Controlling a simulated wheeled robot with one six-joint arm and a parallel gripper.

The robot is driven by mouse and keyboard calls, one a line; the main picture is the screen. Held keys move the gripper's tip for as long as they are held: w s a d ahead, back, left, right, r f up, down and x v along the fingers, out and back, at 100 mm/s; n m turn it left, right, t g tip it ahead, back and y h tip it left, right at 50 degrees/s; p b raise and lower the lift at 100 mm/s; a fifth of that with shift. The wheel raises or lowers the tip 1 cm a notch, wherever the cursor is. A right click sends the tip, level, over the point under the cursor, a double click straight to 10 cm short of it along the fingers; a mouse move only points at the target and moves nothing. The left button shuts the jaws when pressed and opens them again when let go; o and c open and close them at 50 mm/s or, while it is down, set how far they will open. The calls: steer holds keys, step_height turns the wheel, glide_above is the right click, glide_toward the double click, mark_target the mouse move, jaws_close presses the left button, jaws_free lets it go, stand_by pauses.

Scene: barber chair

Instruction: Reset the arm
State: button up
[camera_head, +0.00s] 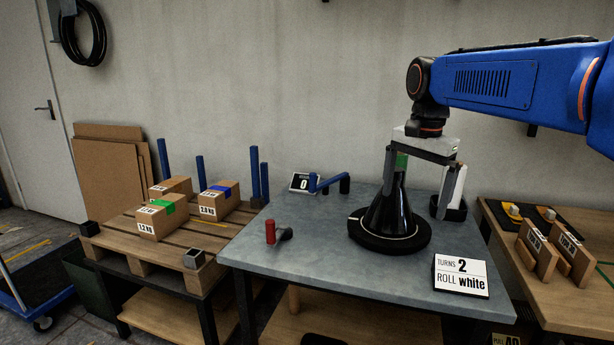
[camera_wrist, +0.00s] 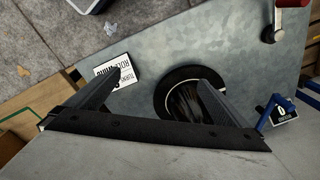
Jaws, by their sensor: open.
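My gripper (camera_head: 416,200) is open, pointing down over the grey table (camera_head: 330,255); its two fingers are spread apart. A black cone (camera_head: 392,215) with a green top stands on a round black base on the table. In the wrist view the round base (camera_wrist: 161,97) shows below, partly hidden by the right finger. Nothing shows held between the fingers (camera_wrist: 166,73).
A sign reading "TURNS 2 ROLL white" (camera_head: 460,276) stands front right. A blue crank (camera_head: 328,184), a display showing 0 (camera_head: 302,182) and a red handle (camera_head: 270,231) are on the table. A pallet with boxes (camera_head: 218,199) is left, a wooden bench (camera_head: 500,222) right.

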steer(key=s+d+f+n+t, duration=0.2)
steer(key=s+f+n, duration=0.3)
steer(key=s+f, duration=0.5)
steer(key=s+d+f+n+t, duration=0.1)
steer(key=s+f+n, duration=0.3)
steer(key=s+f, duration=0.6)
steer(key=s+d, duration=0.1)
steer(key=s, duration=0.4)
steer(key=shift+s+d+n+t, duration=0.35)
steer(key=shift+s+n+t, duration=0.05)
